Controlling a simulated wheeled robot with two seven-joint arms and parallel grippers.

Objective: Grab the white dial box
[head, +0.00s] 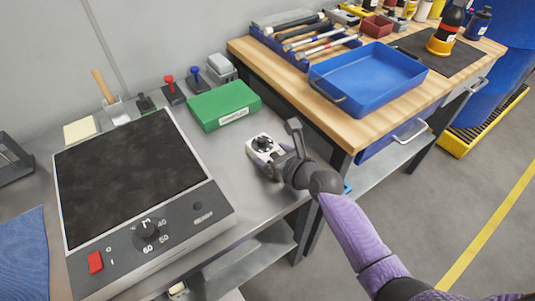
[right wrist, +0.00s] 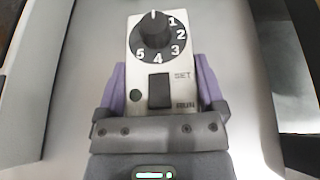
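The white dial box (head: 262,146) is at the right edge of the grey bench in the head view, just in front of the green box. In the right wrist view, the white dial box (right wrist: 178,62) shows a black dial numbered 1 to 5, a black switch and the word SET. My right gripper (right wrist: 160,88) has one purple finger along each side of it, with no clear gap. In the head view my right gripper (head: 279,155) hides the box's near end. Whether the box touches the bench is unclear. My left gripper is not in view.
A green box (head: 222,106) lies behind the dial box. A large hot plate (head: 130,170) fills the bench to the left. The wooden workbench (head: 290,85) with a blue tray (head: 368,75) stands to the right. Stamps (head: 172,92) stand along the back.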

